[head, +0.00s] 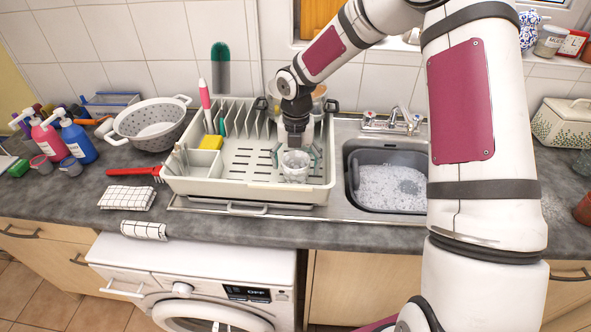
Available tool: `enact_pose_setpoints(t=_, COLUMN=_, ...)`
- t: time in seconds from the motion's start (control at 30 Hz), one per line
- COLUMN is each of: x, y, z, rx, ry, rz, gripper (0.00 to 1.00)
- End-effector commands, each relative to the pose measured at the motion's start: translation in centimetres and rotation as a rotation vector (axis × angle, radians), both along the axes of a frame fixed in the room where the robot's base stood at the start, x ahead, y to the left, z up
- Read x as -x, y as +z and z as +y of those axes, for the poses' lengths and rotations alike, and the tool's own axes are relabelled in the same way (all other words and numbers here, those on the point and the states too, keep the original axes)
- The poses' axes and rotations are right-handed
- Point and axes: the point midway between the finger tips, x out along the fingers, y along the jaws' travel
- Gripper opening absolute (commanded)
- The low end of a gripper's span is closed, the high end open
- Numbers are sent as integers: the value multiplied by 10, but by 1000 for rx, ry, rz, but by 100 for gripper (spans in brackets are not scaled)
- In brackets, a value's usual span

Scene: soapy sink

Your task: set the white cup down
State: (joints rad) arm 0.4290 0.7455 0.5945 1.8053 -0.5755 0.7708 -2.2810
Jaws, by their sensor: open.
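The white cup (295,166) stands in the front right part of the cream dish rack (250,190), and it looks upright. My gripper (297,152) is directly above and around the cup, pointing down, with its jaws open. The fingers show at both sides of the cup; whether they touch it cannot be told. The cup's base is partly hard to make out against the rack floor.
The sink (390,185) with suds and its tap (392,122) lie to the right of the rack. A grey colander (150,124), a red utensil (132,171) and bottles (77,140) are to the left. The rack's middle floor is clear.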

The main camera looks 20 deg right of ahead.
Motion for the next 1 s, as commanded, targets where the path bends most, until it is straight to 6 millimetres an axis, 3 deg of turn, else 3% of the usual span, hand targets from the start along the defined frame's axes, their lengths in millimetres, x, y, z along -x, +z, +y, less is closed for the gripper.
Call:
enact_pose_setpoints(t=0.3, x=-2, y=65, z=-1, rx=1, ry=-2, rz=-4, gripper=81)
enact_pose_setpoints(t=0.67, x=4, y=102, z=0, rx=16, ry=-47, rz=-8, gripper=81)
enact_pose_setpoints(t=0.77, x=18, y=119, z=1, rx=52, ry=-174, rz=-27, gripper=81)
enact_pose_setpoints(t=1.0, x=75, y=179, z=-2, rx=116, ry=-743, rz=-154, gripper=81)
